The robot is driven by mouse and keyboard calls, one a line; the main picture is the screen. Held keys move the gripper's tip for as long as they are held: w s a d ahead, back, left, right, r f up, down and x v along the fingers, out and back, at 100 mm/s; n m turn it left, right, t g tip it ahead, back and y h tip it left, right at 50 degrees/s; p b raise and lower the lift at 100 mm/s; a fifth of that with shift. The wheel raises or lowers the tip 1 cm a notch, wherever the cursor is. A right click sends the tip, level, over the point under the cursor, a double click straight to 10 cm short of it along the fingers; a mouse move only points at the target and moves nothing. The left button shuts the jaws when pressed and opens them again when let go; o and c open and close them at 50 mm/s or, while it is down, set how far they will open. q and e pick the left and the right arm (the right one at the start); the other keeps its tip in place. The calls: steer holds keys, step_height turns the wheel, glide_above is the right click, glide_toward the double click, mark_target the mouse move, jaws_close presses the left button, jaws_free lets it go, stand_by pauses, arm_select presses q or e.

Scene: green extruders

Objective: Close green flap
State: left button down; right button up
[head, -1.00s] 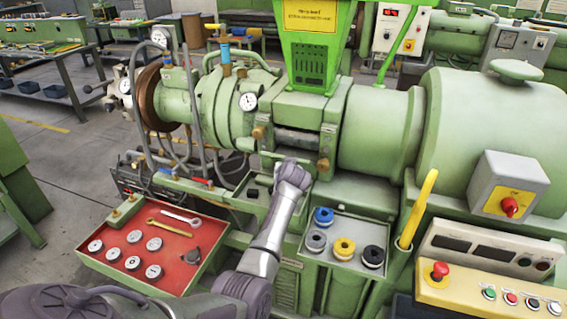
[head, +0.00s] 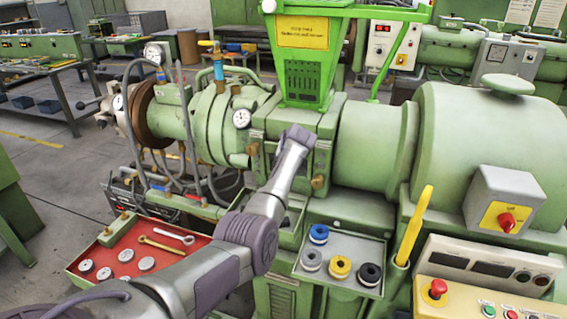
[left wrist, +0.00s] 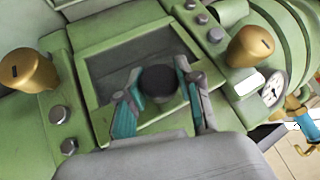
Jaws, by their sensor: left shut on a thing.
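The green flap (head: 284,122) is on the front of the machine's barrel, below the bright green hopper. It lies up against the opening, as far as my arm lets me see. In the left wrist view the flap (left wrist: 116,42) is a green frame around a grey inner face, between two brass knobs. My left gripper (left wrist: 156,105) has its teal-padded fingers at the flap's lower edge, on either side of a dark round part. It is shut on the flap there. In the head view my wrist hides the fingers. My right gripper is not in view.
The hopper (head: 304,60) stands right above the flap. Brass knobs (left wrist: 250,46) flank it. Below are a tray of coloured spools (head: 340,268) and a red tray (head: 125,240) with tools. A yellow handle (head: 414,225) stands at the right.

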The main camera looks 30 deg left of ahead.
arm_select(q)
steer(key=shift+w+a+r, duration=0.2)
steer(key=shift+w+r, duration=0.4)
steer(key=shift+w, duration=0.1)
steer(key=shift+r, duration=0.15)
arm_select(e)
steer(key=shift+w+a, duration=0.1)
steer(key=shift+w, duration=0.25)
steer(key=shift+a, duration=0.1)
arm_select(q)
steer(key=c, duration=0.8)
jaws_free()
steer(key=shift+o, duration=0.2)
steer(key=shift+w, duration=0.15)
steer(key=shift+d, duration=0.15)
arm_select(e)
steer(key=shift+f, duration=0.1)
arm_select(q)
steer(key=shift+s+d+r, duration=0.2)
steer(key=shift+s+d, duration=0.1)
steer(key=v, duration=1)
steer(key=shift+s, duration=0.45)
